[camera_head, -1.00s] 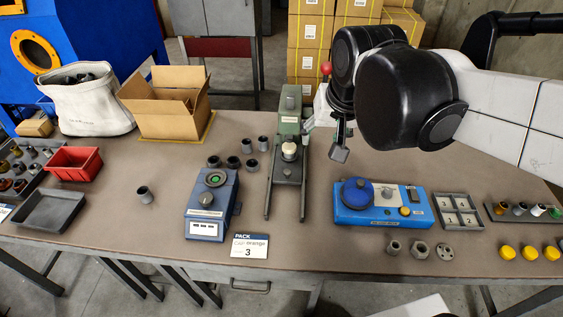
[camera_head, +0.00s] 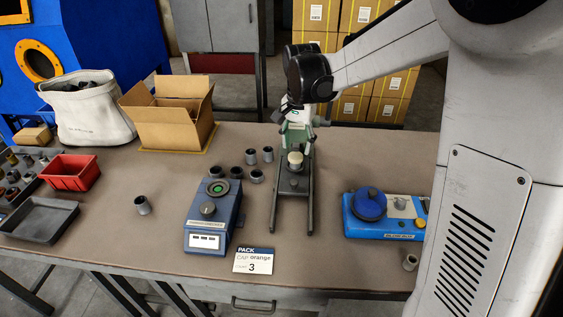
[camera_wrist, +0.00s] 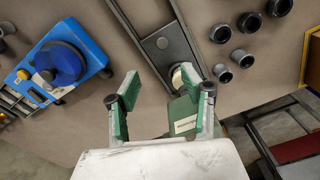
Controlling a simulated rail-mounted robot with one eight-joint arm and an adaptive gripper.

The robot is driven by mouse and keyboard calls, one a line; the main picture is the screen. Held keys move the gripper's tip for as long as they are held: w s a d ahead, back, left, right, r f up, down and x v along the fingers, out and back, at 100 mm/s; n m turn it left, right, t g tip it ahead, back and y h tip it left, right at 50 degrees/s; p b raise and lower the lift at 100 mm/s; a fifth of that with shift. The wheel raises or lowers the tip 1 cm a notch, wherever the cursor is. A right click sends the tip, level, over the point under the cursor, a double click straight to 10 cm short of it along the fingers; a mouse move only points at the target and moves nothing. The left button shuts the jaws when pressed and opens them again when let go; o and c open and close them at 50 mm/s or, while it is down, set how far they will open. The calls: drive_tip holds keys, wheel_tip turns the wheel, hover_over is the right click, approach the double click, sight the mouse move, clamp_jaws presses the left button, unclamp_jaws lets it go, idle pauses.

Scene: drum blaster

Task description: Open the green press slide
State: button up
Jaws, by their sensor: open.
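The green press (camera_head: 297,138) stands at the back middle of the table, partly covered by my arm in the head view. Its cream round knob (camera_head: 295,158) sits above a dark base with two rails (camera_head: 276,212) running toward the front. In the wrist view the press body (camera_wrist: 184,116) is close to the right finger, and the cream knob (camera_wrist: 178,75) shows near that fingertip. My gripper (camera_wrist: 162,84) is open, with green-padded fingers apart and nothing held. Whether the right finger touches the press cannot be told.
A blue device with a green button (camera_head: 211,212) stands left of the rails, and a blue device with a round top (camera_head: 385,216) stands right. Several grey cups (camera_head: 251,157) lie left of the press. A cardboard box (camera_head: 168,115) is farther left.

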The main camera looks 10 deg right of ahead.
sight(294, 181)
drive_tip(key=f, duration=0.5)
drive_tip(key=f+b, duration=0.1)
drive_tip(key=f, duration=0.4)
drive_tip(key=w+f, duration=0.1)
drive_tip(key=f, duration=0.4)
drive_tip(key=shift+f, duration=0.3)
clamp_jaws()
